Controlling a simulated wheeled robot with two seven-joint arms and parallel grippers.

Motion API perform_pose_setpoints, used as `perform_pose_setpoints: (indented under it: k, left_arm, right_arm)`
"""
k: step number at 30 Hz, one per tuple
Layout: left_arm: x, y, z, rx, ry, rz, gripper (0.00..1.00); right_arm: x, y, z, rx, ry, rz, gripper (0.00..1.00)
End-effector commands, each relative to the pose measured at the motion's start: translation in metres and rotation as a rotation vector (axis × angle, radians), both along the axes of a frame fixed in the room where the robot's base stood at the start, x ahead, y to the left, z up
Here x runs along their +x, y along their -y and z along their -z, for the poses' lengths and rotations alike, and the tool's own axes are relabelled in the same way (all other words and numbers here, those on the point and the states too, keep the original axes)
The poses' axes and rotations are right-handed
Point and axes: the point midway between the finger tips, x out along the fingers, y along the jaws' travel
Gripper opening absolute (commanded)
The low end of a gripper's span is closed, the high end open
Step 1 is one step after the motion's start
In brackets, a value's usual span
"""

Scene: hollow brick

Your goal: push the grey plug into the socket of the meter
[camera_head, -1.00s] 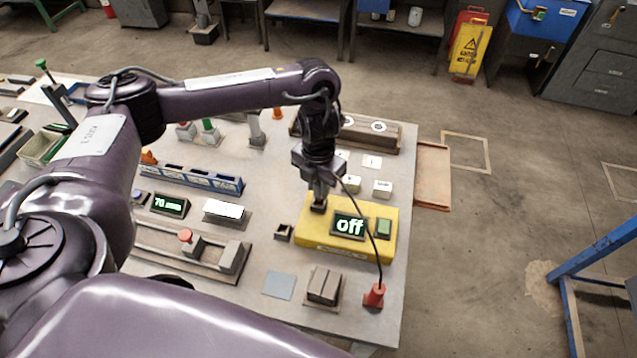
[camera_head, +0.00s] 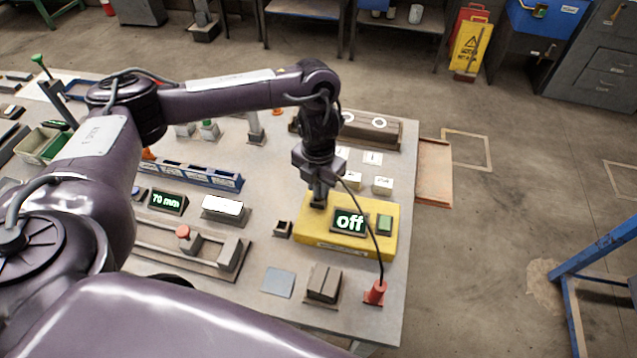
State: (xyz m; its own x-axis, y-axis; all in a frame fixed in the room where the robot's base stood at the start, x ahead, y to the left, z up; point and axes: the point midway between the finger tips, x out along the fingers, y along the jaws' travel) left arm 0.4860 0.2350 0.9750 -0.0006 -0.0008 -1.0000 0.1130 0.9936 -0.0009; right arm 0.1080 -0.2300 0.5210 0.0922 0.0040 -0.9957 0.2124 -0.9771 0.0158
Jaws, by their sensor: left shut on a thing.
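The yellow meter (camera_head: 346,248) lies near the right side of the table. Its dark display (camera_head: 350,222) reads "off", and a green button (camera_head: 385,223) sits to the right of it. My left gripper (camera_head: 318,203) points down at the meter's left part and is shut on the grey plug, which is mostly hidden by the fingers. The socket is hidden under the gripper, so I cannot tell how deep the plug sits. My right gripper is not in view.
On the table (camera_head: 372,326), a small dark block (camera_head: 283,229) stands left of the meter and a brown block (camera_head: 324,283) in front. A blue tray (camera_head: 190,175) and a 70 mm display (camera_head: 167,202) lie further left. White blocks (camera_head: 382,185) stand behind the meter.

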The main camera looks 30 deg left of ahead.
Motion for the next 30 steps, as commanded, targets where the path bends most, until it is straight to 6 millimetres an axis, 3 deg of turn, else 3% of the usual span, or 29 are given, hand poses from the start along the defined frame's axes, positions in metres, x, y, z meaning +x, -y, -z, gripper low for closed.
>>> perform_pose_setpoints:
  k: [26, 27, 30]
  left_arm:
    - [0.000, 0.000, 0.011, 0.000, 0.000, 0.000, 0.01]
    - [0.000, 0.000, 0.011, 0.000, 0.000, 0.000, 0.26]
    - [0.000, 0.000, 0.011, 0.000, 0.000, 0.000, 0.39]
  right_arm:
    - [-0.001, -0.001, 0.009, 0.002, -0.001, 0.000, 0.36]
    - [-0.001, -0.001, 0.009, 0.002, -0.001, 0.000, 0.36]
    - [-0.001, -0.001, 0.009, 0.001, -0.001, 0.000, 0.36]
